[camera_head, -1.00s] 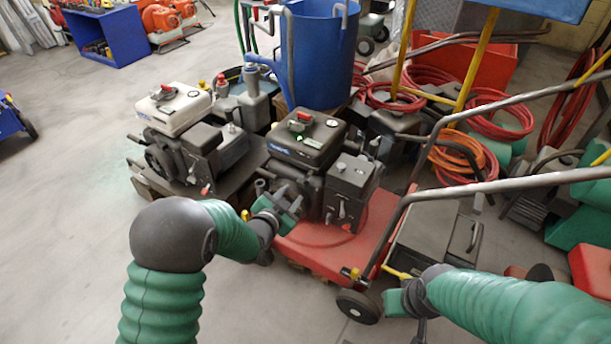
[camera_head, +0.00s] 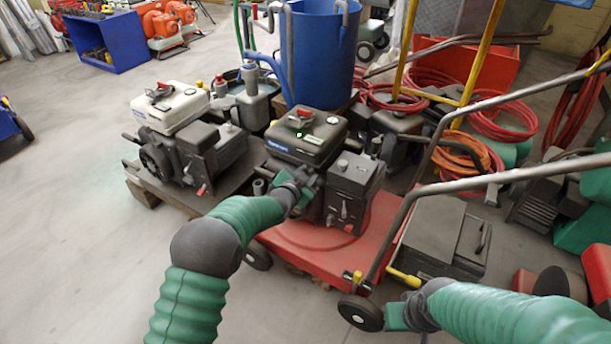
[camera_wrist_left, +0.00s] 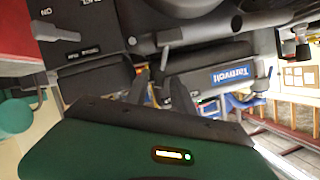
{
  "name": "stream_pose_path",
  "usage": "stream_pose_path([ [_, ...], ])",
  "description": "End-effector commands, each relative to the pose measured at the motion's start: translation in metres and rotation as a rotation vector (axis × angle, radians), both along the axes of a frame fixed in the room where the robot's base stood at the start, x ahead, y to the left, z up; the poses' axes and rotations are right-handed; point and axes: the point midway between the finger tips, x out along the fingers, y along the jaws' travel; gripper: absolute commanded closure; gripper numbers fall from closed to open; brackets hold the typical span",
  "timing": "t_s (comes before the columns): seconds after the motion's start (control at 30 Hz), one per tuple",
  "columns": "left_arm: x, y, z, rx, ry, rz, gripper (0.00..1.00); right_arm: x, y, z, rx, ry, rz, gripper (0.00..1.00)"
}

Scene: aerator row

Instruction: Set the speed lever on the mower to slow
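The mower has a red deck (camera_head: 375,236) and a black engine with a blue label (camera_head: 276,147). My left gripper (camera_head: 309,184) is at the engine's front side, left of the dark control box (camera_head: 354,184). In the left wrist view, its two dark fingers (camera_wrist_left: 160,88) are apart, pointing at the engine housing. A thin grey lever-like part (camera_wrist_left: 165,62) shows near the gap between them; I cannot tell whether they touch it. The speed lever cannot be identified surely. My right gripper (camera_head: 398,314) is low beside the mower's wheel; its fingers are not clear.
The mower's handle bar (camera_head: 470,186) rises to the right, above a dark box (camera_head: 440,240). A second engine with a white tank (camera_head: 170,108) stands left. A blue barrel (camera_head: 320,55) and red hoses (camera_head: 500,115) are behind.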

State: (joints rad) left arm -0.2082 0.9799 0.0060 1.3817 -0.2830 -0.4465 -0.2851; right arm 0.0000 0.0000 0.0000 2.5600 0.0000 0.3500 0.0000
Motion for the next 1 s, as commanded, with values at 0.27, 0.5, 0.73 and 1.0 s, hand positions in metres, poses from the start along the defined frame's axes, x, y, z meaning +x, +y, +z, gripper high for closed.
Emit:
stream_pose_path([
  [0.27,-0.0001,0.0001,0.0001,0.000,0.000,0.000,1.00,0.0000,0.0000,0.0000,0.000,0.000,0.000,1.00],
  [0.5,-0.0001,0.0004,0.0004,0.000,-0.001,0.001,1.00,0.0000,0.0000,0.0000,0.000,0.000,0.000,1.00],
  [0.73,-0.0001,0.0005,0.0005,0.000,-0.001,0.001,1.00,-0.0001,0.0000,0.0000,0.000,0.000,0.000,1.00],
  [1.0,0.0001,0.0009,0.0006,0.000,-0.001,0.002,1.00,0.0000,0.0000,0.0000,0.000,0.000,0.000,1.00],
])
